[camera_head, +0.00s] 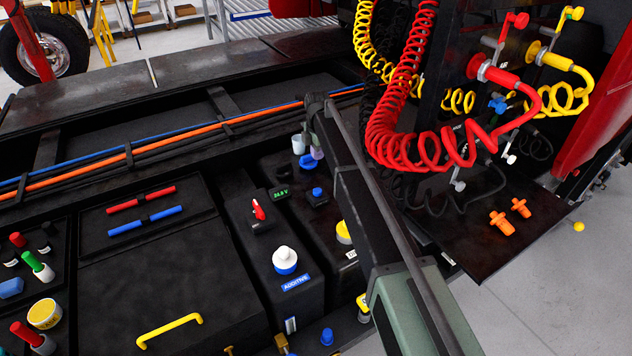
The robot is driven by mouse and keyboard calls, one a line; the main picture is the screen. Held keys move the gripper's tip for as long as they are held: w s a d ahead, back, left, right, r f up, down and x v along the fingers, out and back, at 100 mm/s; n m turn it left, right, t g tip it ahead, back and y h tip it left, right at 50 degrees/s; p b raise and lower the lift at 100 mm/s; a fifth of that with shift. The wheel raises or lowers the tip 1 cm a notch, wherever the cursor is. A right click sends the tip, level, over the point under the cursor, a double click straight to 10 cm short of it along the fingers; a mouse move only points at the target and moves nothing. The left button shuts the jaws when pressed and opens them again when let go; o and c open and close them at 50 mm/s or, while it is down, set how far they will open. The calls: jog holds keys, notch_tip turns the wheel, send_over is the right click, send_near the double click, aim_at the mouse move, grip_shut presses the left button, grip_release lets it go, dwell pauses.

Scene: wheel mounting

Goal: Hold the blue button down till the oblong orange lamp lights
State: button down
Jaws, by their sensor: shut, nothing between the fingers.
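A round blue button (318,192) stands up from a small black box on the dark deck, just left of my arm. My gripper (317,153) is at the far end of my arm and points down, shut. It is small here and partly hidden by the arm. In the picture it lies above the blue button, close to a blue cap (307,162). I cannot tell whether it touches anything. I see no oblong orange lamp, lit or unlit; the arm hides part of the deck.
A green-lit voltage display (281,194) and a red switch (258,209) are left of the button. An additive tank with a white-and-blue cap (285,260) stands nearer. Coiled red hoses (400,120) hang right of the arm. Two orange fittings (500,223) lie on a dark plate.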

aim_at(318, 190)
jog(key=shift+s+n, duration=0.15)
jog(key=shift+n, duration=0.35)
notch_tip(318, 190, down, 14)
jog(key=b, duration=1.4)
